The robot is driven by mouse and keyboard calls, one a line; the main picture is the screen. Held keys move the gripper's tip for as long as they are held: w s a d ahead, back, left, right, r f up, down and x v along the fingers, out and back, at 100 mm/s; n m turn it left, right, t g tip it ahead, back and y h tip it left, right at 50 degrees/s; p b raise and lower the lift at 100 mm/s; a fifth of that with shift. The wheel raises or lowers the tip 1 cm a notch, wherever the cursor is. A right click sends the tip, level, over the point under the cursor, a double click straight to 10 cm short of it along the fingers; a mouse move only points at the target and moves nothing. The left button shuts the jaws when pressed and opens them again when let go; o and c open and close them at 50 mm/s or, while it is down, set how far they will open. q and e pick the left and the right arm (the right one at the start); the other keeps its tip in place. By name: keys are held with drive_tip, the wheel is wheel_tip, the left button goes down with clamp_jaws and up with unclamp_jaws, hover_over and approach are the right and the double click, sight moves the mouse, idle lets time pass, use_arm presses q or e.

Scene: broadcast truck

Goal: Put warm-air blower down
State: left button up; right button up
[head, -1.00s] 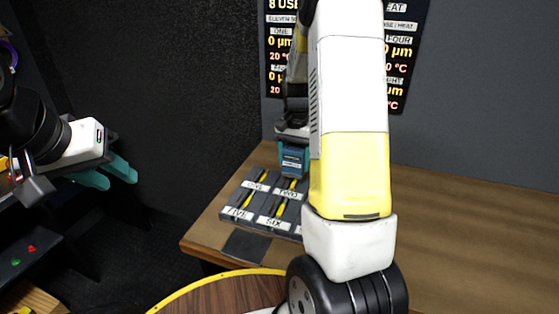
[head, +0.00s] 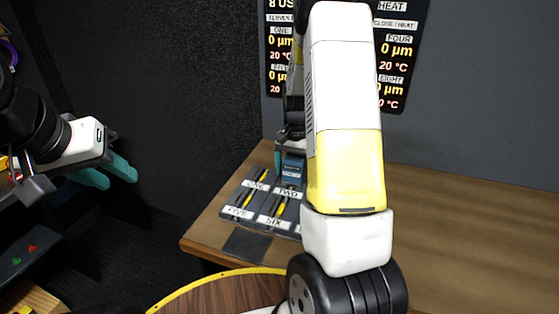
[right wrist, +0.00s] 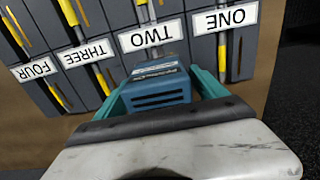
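The warm-air blower is a small blue box (head: 293,168) with a label, at the back of the dark numbered tray (head: 233,224). In the right wrist view the blower (right wrist: 160,88) shows its dark vent slots and stands beside the label TWO. My right gripper (head: 291,158) is around it, its teal fingers spread on either side. In the right wrist view the gripper (right wrist: 160,92) looks open, with a narrow gap at the right finger. The blower's underside is hidden. My left gripper (head: 107,173) is open and empty, far left, away from the bench.
The wooden bench (head: 470,220) is clear to the right. Dark display panels (head: 395,60) hang on the wall behind. A round brown table top with a yellow rim (head: 190,289) is at the front.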

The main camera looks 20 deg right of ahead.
wheel_tip(320, 180, up, 12)
drive_tip(key=shift+r, duration=0.2)
drive_tip(key=s+a+r+n+t+y, duration=0.1)
drive_tip(key=s+a+r+n+t, duration=0.2)
drive_tip(key=s, duration=0.8)
drive_tip(key=s+a+r+n+t+y, duration=0.1)
drive_tip(key=s+a+r+n+t, duration=0.2)
drive_tip(key=s+a+r+n, duration=0.2)
drive_tip(key=s+a+r, duration=0.3)
drive_tip(key=s+a, duration=0.1)
drive_tip(key=s, duration=0.2)
drive_tip(key=shift+a+r, duration=0.15)
